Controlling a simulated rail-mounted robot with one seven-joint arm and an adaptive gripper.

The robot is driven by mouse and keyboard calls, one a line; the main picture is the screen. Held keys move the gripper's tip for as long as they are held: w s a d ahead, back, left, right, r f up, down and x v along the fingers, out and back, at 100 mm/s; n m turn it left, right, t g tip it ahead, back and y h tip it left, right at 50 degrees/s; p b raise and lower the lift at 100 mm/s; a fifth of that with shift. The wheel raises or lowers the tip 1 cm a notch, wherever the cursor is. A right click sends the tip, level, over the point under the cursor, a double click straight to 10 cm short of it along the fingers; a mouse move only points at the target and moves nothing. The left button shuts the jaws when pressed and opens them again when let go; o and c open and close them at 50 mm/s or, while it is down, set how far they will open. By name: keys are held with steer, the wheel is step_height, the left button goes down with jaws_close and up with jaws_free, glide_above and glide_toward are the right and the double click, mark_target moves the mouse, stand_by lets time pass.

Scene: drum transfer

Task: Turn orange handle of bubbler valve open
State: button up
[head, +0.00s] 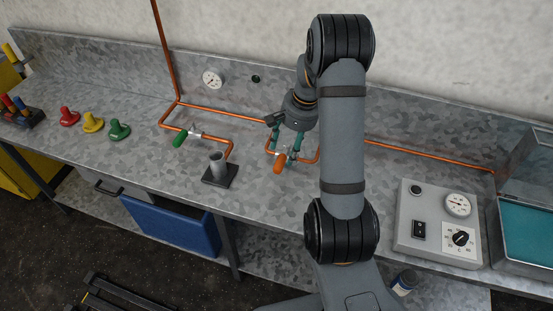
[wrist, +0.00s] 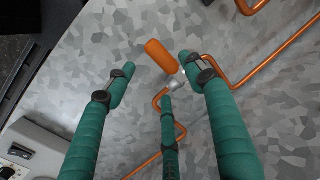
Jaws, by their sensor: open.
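The orange handle (head: 279,164) of a valve sticks out toward the front of the bench, from a copper pipe loop near the middle. It also shows in the wrist view (wrist: 160,56), lying slantwise just beyond the fingertips, nearer the right finger. The silver valve body (wrist: 175,84) is partly hidden by a green finger. My gripper (head: 286,146) is above the valve with its green fingers pointing down and spread. In the wrist view my gripper (wrist: 158,66) is open and empty. I cannot tell whether a finger touches the handle.
A second valve with a green handle (head: 180,139) and a grey cup on a dark base (head: 220,169) stand to the left. Red (head: 69,117), yellow (head: 93,122) and green (head: 118,129) pieces are farther left. A control box (head: 439,222) stands at right.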

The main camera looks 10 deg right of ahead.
mark_target(283, 162)
steer(key=f, duration=0.4)
steer(key=a+f+p, duration=0.1)
steer(key=f, duration=0.2)
steer(key=shift+w, duration=0.35)
steer(key=shift+r, duration=0.1)
steer(key=shift+c, duration=1.1)
steer(key=c, duration=1.1)
jaws_close()
